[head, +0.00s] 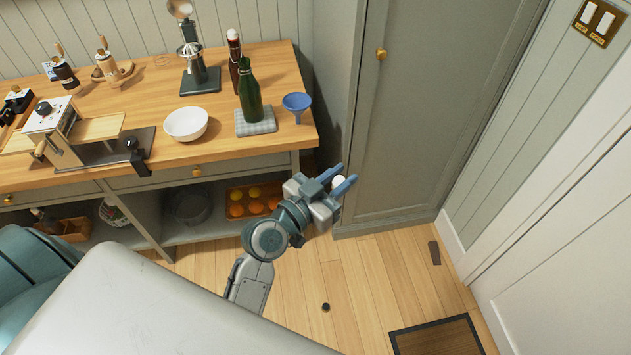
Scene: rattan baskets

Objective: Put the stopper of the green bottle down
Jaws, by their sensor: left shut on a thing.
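The green bottle (250,97) stands upright on a grey checked cloth (243,131) near the right end of the wooden counter (220,148). No stopper shows on its neck. My left gripper (339,181) is off to the lower right of the counter, in front of the tall cabinet. It is shut on a small white thing, which looks like the stopper (339,182); the fingers hide part of it. It is clear of the counter in the picture. My right gripper is not in view.
A blue funnel (296,102) stands right of the bottle, and a brown bottle (234,58) with a white top behind it. A white bowl (186,124) sits to the left. A small dark object (325,307) lies on the floor near a doormat (437,337).

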